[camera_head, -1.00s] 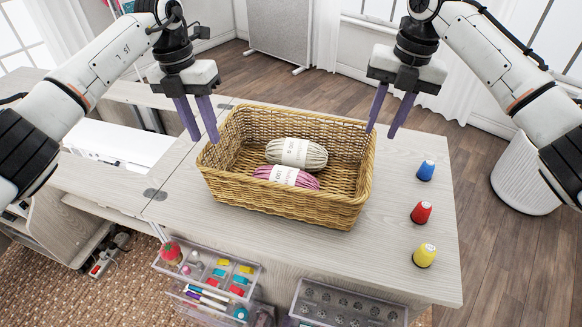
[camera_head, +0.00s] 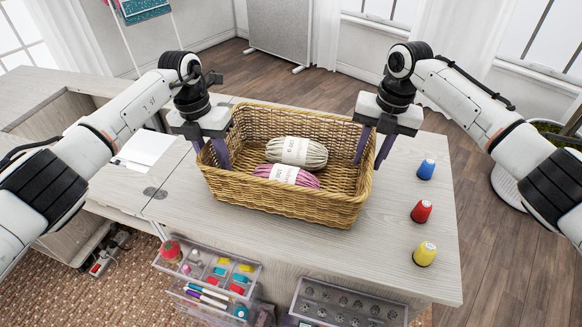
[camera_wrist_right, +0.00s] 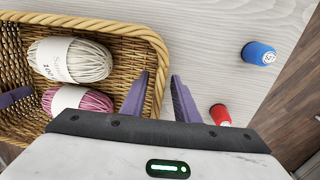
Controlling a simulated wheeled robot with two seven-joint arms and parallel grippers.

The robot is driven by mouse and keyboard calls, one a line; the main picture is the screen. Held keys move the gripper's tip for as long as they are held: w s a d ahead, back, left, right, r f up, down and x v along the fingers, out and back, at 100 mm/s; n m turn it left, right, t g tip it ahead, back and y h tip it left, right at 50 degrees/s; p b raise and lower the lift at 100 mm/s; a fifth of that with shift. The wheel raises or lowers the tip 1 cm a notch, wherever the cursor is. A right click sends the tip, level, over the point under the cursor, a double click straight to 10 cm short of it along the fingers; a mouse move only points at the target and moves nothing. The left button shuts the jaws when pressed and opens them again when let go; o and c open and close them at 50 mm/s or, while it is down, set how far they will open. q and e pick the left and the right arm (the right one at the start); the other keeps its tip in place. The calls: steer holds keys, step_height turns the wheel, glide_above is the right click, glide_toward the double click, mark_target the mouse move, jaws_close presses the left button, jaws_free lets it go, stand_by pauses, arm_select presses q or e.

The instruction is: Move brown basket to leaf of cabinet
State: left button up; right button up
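The brown wicker basket (camera_head: 290,207) stands on the pale wooden cabinet leaf (camera_head: 410,265). It holds a beige yarn skein (camera_head: 312,155) and a pink yarn skein (camera_head: 300,177). My right gripper (camera_head: 372,155) is at the basket's right rim. Its purple fingers are apart, one inside and one outside the wall, as the right wrist view (camera_wrist_right: 155,95) also shows. My left gripper (camera_head: 210,158) is at the left rim, its fingers apart and seemingly astride the wall; its tips are partly hidden.
Blue (camera_head: 426,170), red (camera_head: 421,212) and yellow (camera_head: 424,254) thread spools stand right of the basket on the leaf. Clear drawers with sewing supplies (camera_head: 215,272) sit below the front edge. A white ribbed bin (camera_head: 510,190) stands on the floor at right.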

mark_target(213, 152)
arm_select(q)
jaws_close()
arm_select(e)
jaws_close()
arm_select(q)
steer(key=shift+r, duration=0.15)
arm_select(e)
steer(key=shift+r, duration=0.15)
